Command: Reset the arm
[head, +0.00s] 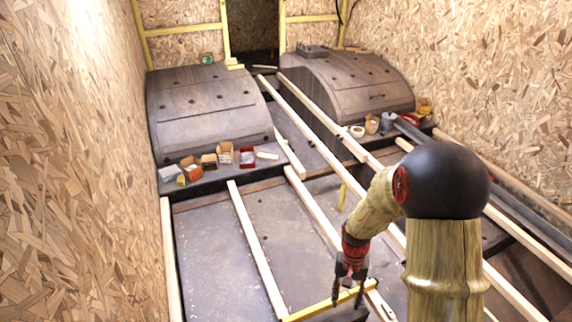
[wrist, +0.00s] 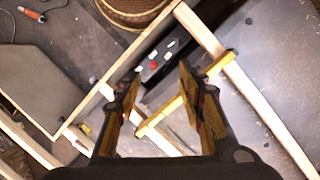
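My arm reaches forward at the right of the head view, bent at a dark round joint, with my gripper (head: 350,284) pointing down over the wooden battens. In the wrist view my gripper (wrist: 158,82) has its two fingers spread apart with nothing between them. Beneath it, a yellow bar (head: 318,305) lies across the battens. The yellow bar also shows in the wrist view (wrist: 222,63). I cannot tell how high the fingertips are above it.
Two wheel arches (head: 205,105) (head: 350,84) stand at the back. Small boxes (head: 224,152) line the left arch's front ledge. Long battens (head: 256,245) cross the dark floor. A chipboard wall (head: 85,170) rises at left. A dark case (wrist: 152,68) and round brown object (wrist: 132,10) lie below the wrist.

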